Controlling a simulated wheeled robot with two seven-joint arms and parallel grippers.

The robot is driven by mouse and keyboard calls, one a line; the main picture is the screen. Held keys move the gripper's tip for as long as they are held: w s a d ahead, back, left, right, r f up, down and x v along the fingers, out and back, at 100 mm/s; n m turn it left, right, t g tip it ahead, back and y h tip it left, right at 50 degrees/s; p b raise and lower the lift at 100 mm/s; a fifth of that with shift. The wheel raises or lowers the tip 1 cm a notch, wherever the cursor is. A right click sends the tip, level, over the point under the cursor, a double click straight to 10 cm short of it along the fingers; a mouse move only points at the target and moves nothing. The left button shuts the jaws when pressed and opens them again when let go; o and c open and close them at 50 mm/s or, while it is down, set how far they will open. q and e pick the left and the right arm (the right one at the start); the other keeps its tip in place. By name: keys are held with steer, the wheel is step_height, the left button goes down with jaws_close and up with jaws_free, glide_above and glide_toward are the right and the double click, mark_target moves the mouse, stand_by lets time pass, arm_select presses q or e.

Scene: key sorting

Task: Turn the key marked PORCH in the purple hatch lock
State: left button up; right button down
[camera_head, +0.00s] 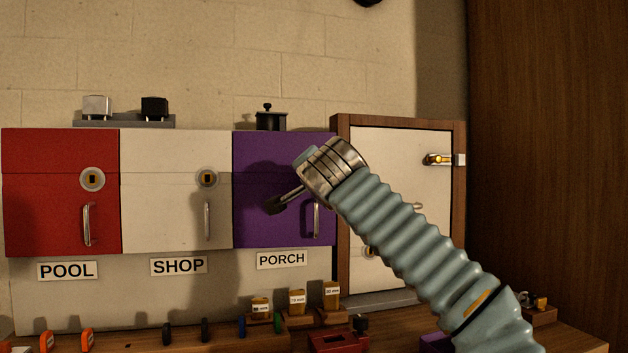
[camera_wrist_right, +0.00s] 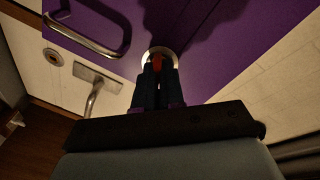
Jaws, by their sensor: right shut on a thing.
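The purple hatch (camera_head: 262,160) stands third from the left, above a PORCH sign (camera_head: 282,259). Its lock is hidden behind my right arm in the head view. In the right wrist view, the pale lock ring (camera_wrist_right: 174,54) shows just past my right gripper (camera_wrist_right: 157,74). The gripper is shut on a key (camera_wrist_right: 157,62), of which only a small orange-red part shows between the dark fingers. The key is at the lock face; how deep it sits, and its marking, cannot be seen. The hatch handle (camera_head: 316,219) is below. My left gripper is out of view.
A red hatch (camera_head: 60,150) and a white hatch (camera_head: 165,150) stand to the left. A wood-framed white cabinet (camera_head: 390,150) stands close on the right. Labelled blocks (camera_head: 297,299) and small orange pieces (camera_head: 87,337) stand along the bench below.

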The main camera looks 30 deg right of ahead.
steer(key=shift+m+y+b, duration=0.3)
steer(key=shift+m+b, duration=0.4)
steer(key=shift+m, duration=1.6)
steer(key=m+b, duration=0.1)
steer(key=m, duration=0.3)
steer(key=shift+d, duration=0.1)
steer(key=c, duration=1.2)
jaws_free()
steer(key=shift+o, duration=0.2)
